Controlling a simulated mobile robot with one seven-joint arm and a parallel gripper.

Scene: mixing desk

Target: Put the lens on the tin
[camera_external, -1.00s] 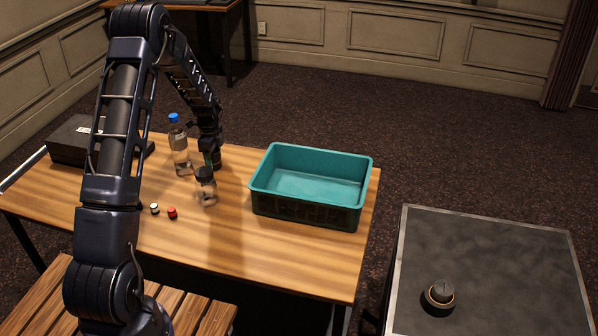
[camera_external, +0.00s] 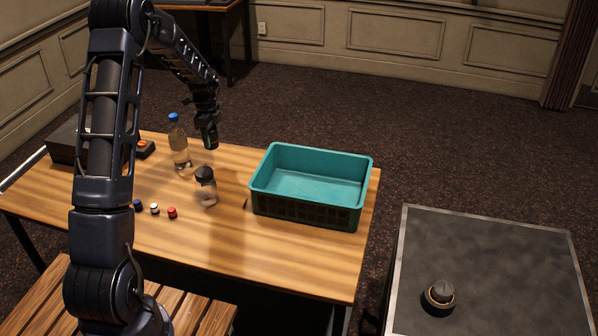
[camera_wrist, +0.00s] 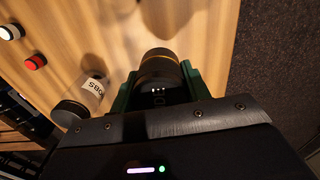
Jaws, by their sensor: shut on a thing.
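My gripper (camera_wrist: 158,78) is shut on the lens (camera_wrist: 160,68), a dark cylinder with a thin yellow ring, held between the green fingers. In the external view my gripper (camera_external: 209,141) hangs above the desk, behind the clear jar; the lens is hard to tell apart from it there. A low round dark thing with a coppery ring (camera_external: 439,293), possibly the tin, sits on the dark side table at the lower right, well away from my gripper.
The wooden desk (camera_external: 290,262) holds a clear jar with a black lid (camera_external: 206,188), a blue-capped bottle (camera_external: 180,150), several small caps (camera_external: 155,209) and a teal crate (camera_external: 312,215). The dark side table (camera_external: 500,250) is mostly bare, with a floor gap between.

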